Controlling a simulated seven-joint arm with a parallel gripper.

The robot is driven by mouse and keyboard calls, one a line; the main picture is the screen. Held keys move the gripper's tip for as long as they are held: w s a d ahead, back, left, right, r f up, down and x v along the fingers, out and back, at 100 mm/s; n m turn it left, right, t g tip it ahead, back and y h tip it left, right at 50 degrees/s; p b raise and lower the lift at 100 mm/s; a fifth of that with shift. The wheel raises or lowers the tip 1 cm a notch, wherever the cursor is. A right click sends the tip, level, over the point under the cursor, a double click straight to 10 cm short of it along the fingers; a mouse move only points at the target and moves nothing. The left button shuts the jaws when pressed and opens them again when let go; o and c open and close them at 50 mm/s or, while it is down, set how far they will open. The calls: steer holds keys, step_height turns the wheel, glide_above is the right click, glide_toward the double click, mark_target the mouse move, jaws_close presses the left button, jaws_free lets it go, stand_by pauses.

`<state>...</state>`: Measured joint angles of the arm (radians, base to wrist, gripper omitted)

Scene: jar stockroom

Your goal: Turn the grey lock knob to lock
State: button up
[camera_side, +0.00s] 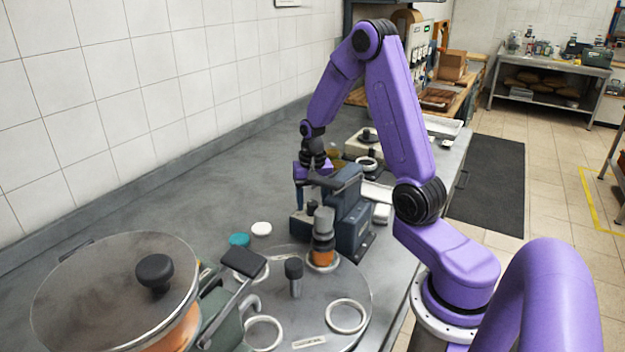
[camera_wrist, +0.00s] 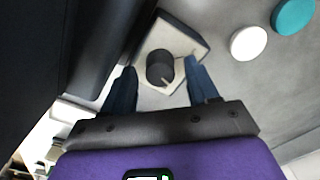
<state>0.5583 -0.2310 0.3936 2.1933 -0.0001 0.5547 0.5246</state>
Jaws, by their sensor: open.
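The grey lock knob (camera_wrist: 160,68) is a short dark cylinder on a pale, square-cornered block (camera_wrist: 180,42) in the wrist view. A thin pointer mark runs out from its right side. My gripper (camera_wrist: 159,72) is open, with one blue finger on each side of the knob. The fingers look apart from it; I cannot tell their exact height over it. In the side view my gripper (camera_side: 300,203) points down beside the dark capping machine (camera_side: 352,218), and I cannot make out the knob clearly there.
A white lid (camera_side: 261,229) and a teal lid (camera_side: 239,240) lie on the bench nearby. A round turntable (camera_side: 350,285) holds an orange jar (camera_side: 322,258) under the machine. A large lidded pot (camera_side: 110,285) stands front left. The bench at the back left is clear.

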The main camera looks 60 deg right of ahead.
step_height(320, 180, up, 17)
stand_by(0.4)
steer(key=m, duration=0.9)
glide_toward(313, 202)
step_height(313, 202, down, 9)
steer(key=shift+r, duration=0.15)
stand_by(0.4)
steer(key=c, duration=1)
